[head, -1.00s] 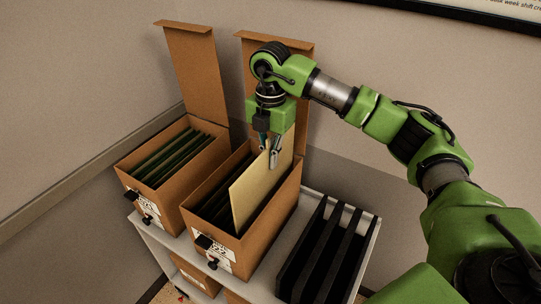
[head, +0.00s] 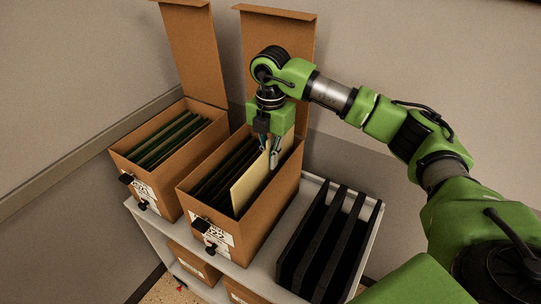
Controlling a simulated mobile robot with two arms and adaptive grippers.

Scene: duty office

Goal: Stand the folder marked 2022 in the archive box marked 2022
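A cream folder (head: 246,186) stands upright inside the right-hand open archive box (head: 252,222), along its right side. Its lower part is hidden by the box walls, and I see no marking on it. The white label (head: 213,237) on this box's front seems to read 2022, but it is small and slanted. My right gripper (head: 271,156) points down over the box, with its fingers on either side of the folder's top edge, and appears shut on it. My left gripper is not in view.
Dark folders (head: 208,180) fill the left part of this box. Another open box (head: 131,160) with dark green folders stands to its left. A black rack (head: 322,245) stands to the right on the grey shelf (head: 262,280). Raised lids (head: 188,55) stand behind both boxes.

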